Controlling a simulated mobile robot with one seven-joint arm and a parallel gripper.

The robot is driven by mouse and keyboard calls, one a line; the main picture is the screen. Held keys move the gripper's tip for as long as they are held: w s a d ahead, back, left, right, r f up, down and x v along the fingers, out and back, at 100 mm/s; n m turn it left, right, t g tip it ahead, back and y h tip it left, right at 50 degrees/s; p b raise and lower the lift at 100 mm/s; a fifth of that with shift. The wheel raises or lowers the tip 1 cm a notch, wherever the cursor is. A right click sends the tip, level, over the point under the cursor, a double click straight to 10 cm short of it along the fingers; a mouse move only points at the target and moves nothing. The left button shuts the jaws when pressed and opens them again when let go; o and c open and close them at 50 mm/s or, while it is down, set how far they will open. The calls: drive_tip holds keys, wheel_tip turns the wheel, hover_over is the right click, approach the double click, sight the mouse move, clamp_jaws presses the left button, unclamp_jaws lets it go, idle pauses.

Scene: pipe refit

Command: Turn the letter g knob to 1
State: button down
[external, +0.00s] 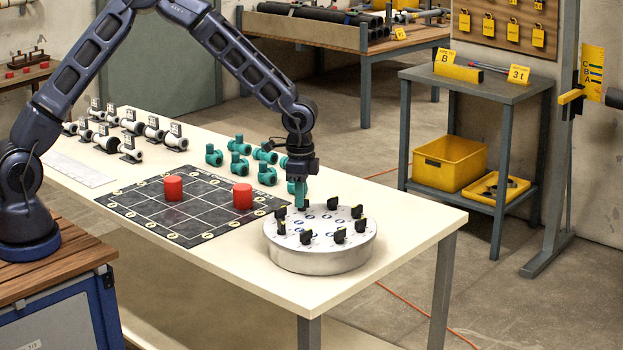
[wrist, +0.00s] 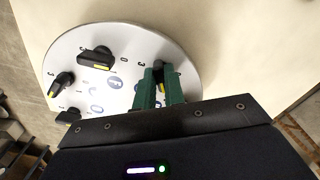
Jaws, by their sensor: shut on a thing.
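A round silver-white dial plate (external: 320,258) lies on the near right end of the bench and carries several black knobs with yellow marks in a ring. My gripper (external: 298,196) points down at the plate's far side and is shut on a black knob (wrist: 158,69), seen between its green fingers in the wrist view. That knob is largely hidden by the fingers, and its letter and pointer setting cannot be read. In the wrist view, a neighbouring black knob (wrist: 97,58) stands to the left, with more knobs further left and below.
A dark grid board (external: 190,208) with two red cylinders (external: 174,188) lies left of the plate. Teal valve fittings (external: 238,166) stand behind the plate, and white fittings (external: 132,122) stand further left.

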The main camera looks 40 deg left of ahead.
drive_tip(key=c, duration=1.5)
unclamp_jaws()
wheel_tip(320, 180, up, 11)
drive_tip(key=shift+f, duration=0.1)
